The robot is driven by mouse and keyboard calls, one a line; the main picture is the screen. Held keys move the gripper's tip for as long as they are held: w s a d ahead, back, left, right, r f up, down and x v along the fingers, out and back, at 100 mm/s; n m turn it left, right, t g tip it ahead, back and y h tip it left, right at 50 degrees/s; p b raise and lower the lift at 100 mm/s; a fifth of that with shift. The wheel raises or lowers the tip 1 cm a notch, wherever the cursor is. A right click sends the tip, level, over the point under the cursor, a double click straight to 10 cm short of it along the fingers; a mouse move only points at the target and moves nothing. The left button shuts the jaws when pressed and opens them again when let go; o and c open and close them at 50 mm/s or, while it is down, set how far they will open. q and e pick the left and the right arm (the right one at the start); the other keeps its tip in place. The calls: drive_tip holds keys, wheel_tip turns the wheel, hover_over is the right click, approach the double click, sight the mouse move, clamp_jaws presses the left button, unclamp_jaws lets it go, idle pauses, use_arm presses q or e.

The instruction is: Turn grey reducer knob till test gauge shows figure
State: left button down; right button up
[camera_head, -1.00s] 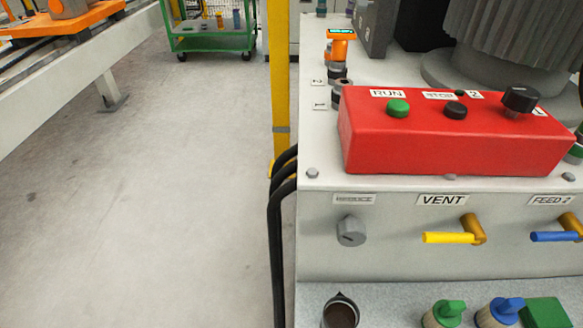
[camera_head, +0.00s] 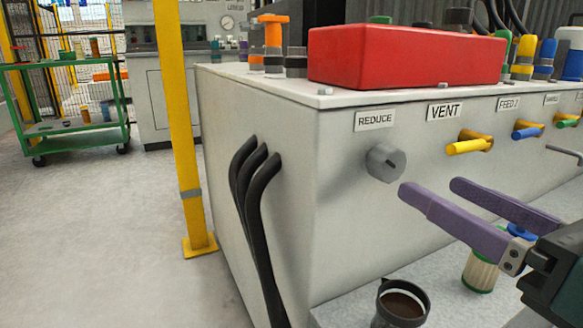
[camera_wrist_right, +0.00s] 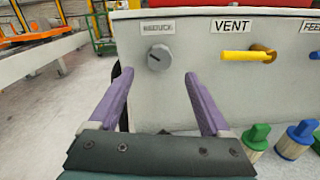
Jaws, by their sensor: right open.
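The grey reducer knob (camera_head: 385,162) sits on the front panel below the REDUCE label (camera_head: 374,120). In the right wrist view the knob (camera_wrist_right: 159,57) lies ahead of and between my fingers, with a dark slanted mark on its face. My right gripper (camera_head: 430,186) has purple fingers, spread and empty; it points at the panel, apart from the knob. It also shows in the right wrist view (camera_wrist_right: 158,76). My left gripper is not in view.
Right of the knob are the yellow VENT lever (camera_head: 466,146) and blue FEED 2 lever (camera_head: 527,132). A red box (camera_head: 400,58) stands on top. Below are a dark cup (camera_head: 402,302) and a green-capped part (camera_head: 481,272). Black hoses (camera_head: 262,215) and a yellow post (camera_head: 180,110) are left.

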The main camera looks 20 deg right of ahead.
sight(395, 167)
drive_tip(key=w, duration=0.8)
drive_tip(key=shift+w+a, duration=0.1)
drive_tip(key=shift+a, duration=0.2)
drive_tip(key=shift+c, duration=0.4)
clamp_jaws()
